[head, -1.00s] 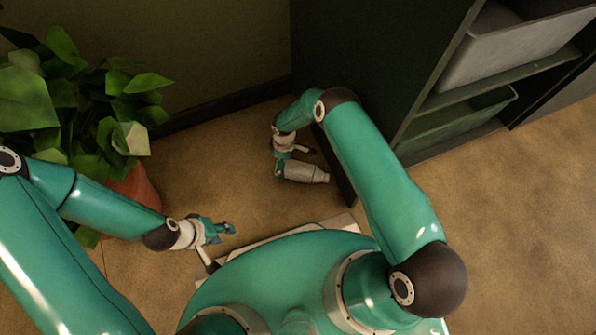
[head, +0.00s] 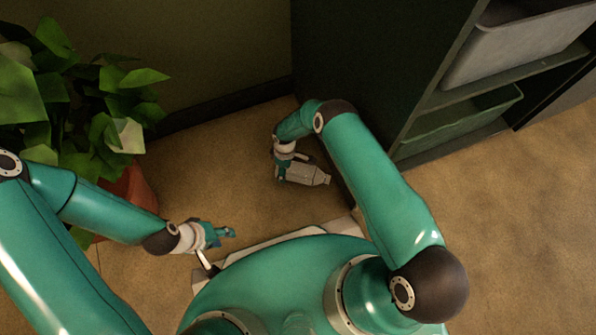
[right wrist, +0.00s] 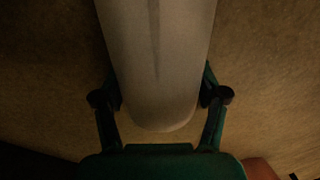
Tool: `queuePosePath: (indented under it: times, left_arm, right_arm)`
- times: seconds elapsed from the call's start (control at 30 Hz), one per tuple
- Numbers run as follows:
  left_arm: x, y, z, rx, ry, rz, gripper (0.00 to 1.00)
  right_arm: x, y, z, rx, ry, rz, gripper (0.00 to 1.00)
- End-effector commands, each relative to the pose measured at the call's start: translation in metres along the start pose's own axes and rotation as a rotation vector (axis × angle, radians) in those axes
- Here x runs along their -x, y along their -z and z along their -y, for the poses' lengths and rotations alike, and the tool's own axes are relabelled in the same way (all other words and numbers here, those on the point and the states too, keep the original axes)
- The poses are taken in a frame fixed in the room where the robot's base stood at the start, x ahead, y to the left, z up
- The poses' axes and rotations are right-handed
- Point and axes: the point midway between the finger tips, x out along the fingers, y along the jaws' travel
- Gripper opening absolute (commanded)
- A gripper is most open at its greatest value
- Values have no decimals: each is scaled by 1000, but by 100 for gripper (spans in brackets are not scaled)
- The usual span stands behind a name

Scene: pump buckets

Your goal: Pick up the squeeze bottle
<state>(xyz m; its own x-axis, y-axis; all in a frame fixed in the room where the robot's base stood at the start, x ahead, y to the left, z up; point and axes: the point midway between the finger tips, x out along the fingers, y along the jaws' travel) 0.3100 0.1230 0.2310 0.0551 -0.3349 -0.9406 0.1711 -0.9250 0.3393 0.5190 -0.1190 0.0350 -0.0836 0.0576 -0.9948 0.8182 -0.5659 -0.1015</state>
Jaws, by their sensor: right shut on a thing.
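The squeeze bottle (head: 306,174) is pale grey-white with a narrower tip. In the head view it lies about level, its tip pointing right. My right gripper (head: 282,172) is shut on it near its base end. In the right wrist view the bottle (right wrist: 157,60) runs up between the two fingers of the right gripper (right wrist: 158,100), its rounded end towards the palm. My left gripper (head: 226,233) hangs empty at the lower left, well apart from the bottle. The gap between its fingers is too small to judge.
A leafy plant in a terracotta pot (head: 138,184) stands at the left. A dark shelf unit (head: 370,70) stands close to the right arm and holds a grey bin (head: 515,45) and a green bin (head: 460,118). Brown floor (head: 215,170) is free between pot and shelf.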

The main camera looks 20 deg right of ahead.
Motion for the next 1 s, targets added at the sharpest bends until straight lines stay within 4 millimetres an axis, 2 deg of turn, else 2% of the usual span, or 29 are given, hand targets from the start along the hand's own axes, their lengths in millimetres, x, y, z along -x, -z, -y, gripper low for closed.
queuePosePath:
  times: [0.27,0.47,0.67,0.8,1.0]
  left_arm:
    - [2,0,-1,0,0,0,40]
    - [9,0,-3,0,0,0,40]
    - [27,0,-10,0,0,0,40]
    - [43,0,-16,0,0,0,40]
    - [59,0,-21,0,0,0,40]
  right_arm:
    - [3,0,0,1,-1,0,38]
    - [18,1,2,2,-1,0,38]
    - [56,1,5,2,-2,0,38]
    - [95,1,9,2,-2,-1,38]
    - [142,1,14,2,-2,-1,38]
